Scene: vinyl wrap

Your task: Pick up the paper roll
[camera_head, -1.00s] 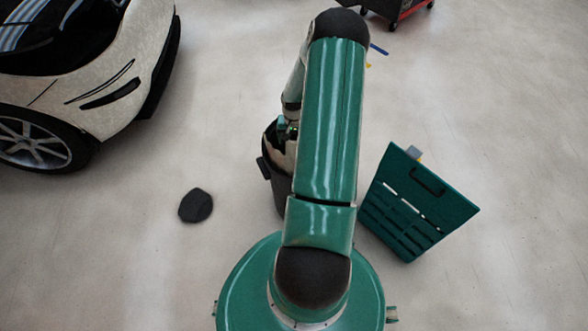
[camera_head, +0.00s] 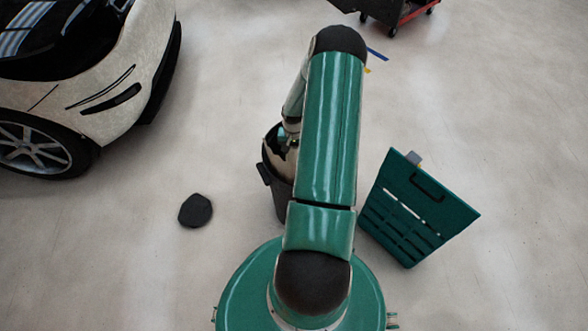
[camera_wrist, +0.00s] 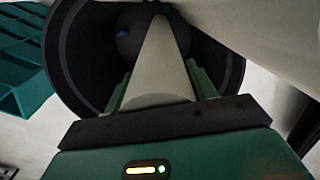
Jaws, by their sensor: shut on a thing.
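The paper roll (camera_wrist: 163,60) is a pale, long tube seen nearly end-on in the wrist view. It reaches down into a dark round bin (camera_wrist: 75,62). My gripper (camera_wrist: 162,90) has one green finger on each side of the roll and is shut on it. In the head view my gripper (camera_head: 290,142) is at the mouth of the bin (camera_head: 279,200), partly hidden by my arm. Pale material shows inside the bin there. I cannot tell whether it is the roll. The roll's far end is not clear.
A green slotted crate (camera_head: 440,195) stands tilted right of the bin. A dark flat lump (camera_head: 195,210) lies on the floor to the left. A white car (camera_head: 110,100) is at upper left and a red-and-black cart (camera_head: 395,12) at the top. The floor between is open.

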